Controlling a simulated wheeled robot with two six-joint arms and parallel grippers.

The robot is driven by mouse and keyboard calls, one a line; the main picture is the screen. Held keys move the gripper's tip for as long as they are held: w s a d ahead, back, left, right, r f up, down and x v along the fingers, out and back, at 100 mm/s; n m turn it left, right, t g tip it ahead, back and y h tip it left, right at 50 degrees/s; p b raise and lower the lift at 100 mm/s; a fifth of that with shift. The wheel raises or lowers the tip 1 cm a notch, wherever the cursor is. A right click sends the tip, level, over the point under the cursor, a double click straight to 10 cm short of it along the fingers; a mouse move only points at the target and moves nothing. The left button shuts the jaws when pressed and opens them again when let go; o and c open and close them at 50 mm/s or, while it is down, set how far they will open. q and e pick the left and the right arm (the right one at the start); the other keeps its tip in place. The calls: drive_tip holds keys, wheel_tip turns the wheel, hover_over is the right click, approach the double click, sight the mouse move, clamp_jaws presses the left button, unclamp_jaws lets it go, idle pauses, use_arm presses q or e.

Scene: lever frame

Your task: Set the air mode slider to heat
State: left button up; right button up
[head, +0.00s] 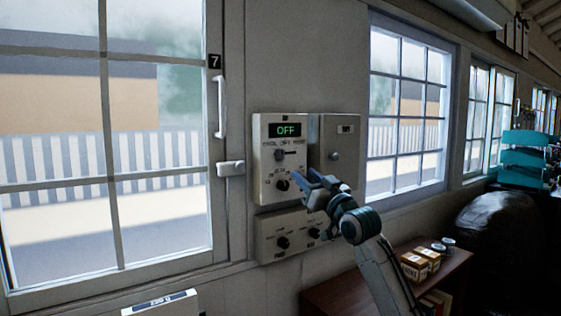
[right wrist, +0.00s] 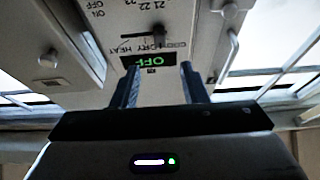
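The air control panel (head: 263,180) is on the wall between two windows. Its green display (head: 285,130) reads OFF. Below it, the mode slider (head: 280,155) has its knob away from the slot's right, HEAT end; whether it is at COOL or DRY is not clear. In the right wrist view the panel is upside down, with the slider (right wrist: 158,36) beyond the OFF display (right wrist: 142,62). My right gripper (head: 305,176) is before the panel, low and right of the slider. Its fingers (right wrist: 160,82) are apart with nothing between them. My left gripper is out of view.
A round knob (head: 282,185) sits below the slider. A grey box (head: 345,150) adjoins the panel on the right, and a lower panel (head: 268,236) with two knobs is underneath. A wooden shelf (head: 338,295) with small boxes stands lower right. A window latch (head: 230,168) is at left.

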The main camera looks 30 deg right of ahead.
sight(282, 154)
drive_tip(key=p+x, duration=0.4)
drive_tip(key=x, duration=0.4)
drive_tip(key=shift+w+r, duration=0.25)
drive_tip(key=shift+r, duration=0.1)
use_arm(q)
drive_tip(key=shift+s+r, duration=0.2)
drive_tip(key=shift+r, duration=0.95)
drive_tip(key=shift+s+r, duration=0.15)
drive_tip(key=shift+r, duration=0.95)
use_arm(e)
drive_tip(key=shift+w+a+r, duration=0.1)
drive_tip(key=shift+w+r, duration=0.1)
drive_tip(key=shift+w, duration=0.5)
drive_tip(key=shift+f, duration=0.1)
clamp_jaws()
